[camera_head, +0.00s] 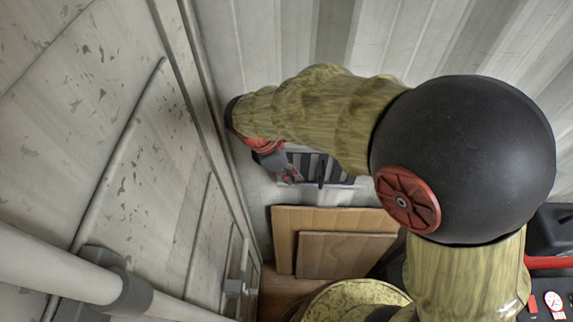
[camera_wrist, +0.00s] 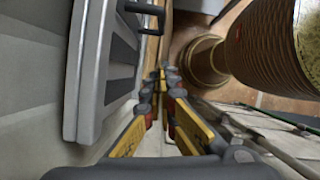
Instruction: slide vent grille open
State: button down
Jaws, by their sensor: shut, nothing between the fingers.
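The vent grille (camera_head: 337,170) has a light frame and dark slats, and it is set low on the corrugated wall. My arm hides its upper part in the head view. In the wrist view the grille's pale grey frame (camera_wrist: 84,75) and dark slats fill the left side. A black bar handle (camera_wrist: 150,12) stands out from the slats near the top of that view. My gripper (camera_wrist: 164,76) is shut and empty, just right of the grille, with its fingertips below the handle in the picture. In the head view my gripper (camera_head: 288,174) overlaps the grille's left end; contact cannot be told.
Wooden boards (camera_head: 345,252) lean below the grille. A pale scuffed door panel (camera_head: 120,130) with a rail stands close on the left. Black and red equipment (camera_head: 550,265) sits at the right edge. A strip of brown floor (camera_wrist: 195,35) shows in the wrist view.

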aim_at(322, 176)
jog(key=shift+w+d+f+p, duration=0.1)
jog(key=shift+d+f+p, duration=0.1)
jog(key=shift+d, duration=0.55)
jog(key=shift+w+d+f+p, duration=0.1)
jog(key=shift+w+d+f, duration=0.05)
jog(key=shift+d, duration=0.55)
jog(key=shift+w+d+f+p, duration=0.1)
jog(key=shift+d+f+p, duration=0.1)
jog(key=shift+d, duration=0.55)
jog(key=shift+d, duration=0.1)
jog(key=d, duration=0.2)
jog(key=shift+d, duration=0.4)
